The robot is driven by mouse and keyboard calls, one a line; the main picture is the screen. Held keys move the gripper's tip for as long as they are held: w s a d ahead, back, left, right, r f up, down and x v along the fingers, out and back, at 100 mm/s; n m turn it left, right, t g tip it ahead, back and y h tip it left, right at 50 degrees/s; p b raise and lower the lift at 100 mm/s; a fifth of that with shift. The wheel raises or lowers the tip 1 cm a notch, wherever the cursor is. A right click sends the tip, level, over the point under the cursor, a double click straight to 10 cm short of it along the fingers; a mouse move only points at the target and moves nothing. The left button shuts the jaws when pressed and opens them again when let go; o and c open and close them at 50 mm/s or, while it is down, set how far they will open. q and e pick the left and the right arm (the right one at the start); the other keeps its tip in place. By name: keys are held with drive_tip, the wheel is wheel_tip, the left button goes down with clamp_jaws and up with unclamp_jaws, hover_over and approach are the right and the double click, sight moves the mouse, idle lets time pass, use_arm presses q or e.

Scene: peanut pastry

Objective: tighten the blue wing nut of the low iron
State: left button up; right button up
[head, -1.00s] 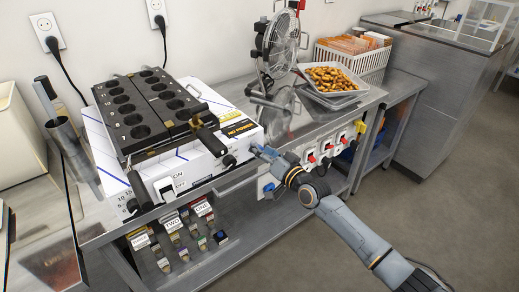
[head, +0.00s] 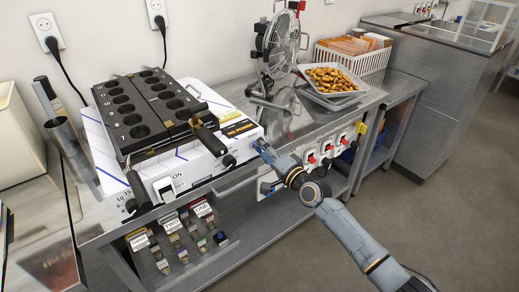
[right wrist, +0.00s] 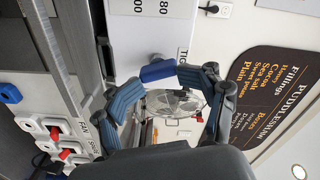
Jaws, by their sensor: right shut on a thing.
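The low iron is a black hinged plate with round moulds (head: 145,110) on a white and steel box (head: 180,165) at the left of the bench in the head view. My right gripper (head: 261,148) is at the right end of the box's front. In the right wrist view its two blue-grey fingers (right wrist: 160,78) close on the bright blue wing nut (right wrist: 156,71), beside the white box face. The wing nut is hidden by the gripper in the head view. My left gripper is out of view.
A fan (head: 280,45), a tray of golden pastries (head: 330,79) and a white basket (head: 352,60) stand further right. Red switches (head: 328,147) line the bench front. Labelled small items (head: 170,225) sit on the shelf below. The floor at right is clear.

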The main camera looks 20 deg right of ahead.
drive_tip(key=m, duration=0.3)
drive_tip(key=shift+w+r+m, duration=0.1)
drive_tip(key=shift+r+m, duration=0.15)
drive_tip(key=shift+m, duration=0.35)
drive_tip(key=o, duration=0.6)
drive_tip(key=shift+o, duration=0.2)
drive_tip(key=shift+w+f, duration=0.1)
drive_tip(key=shift+f, duration=0.05)
drive_tip(key=shift+f, duration=0.1)
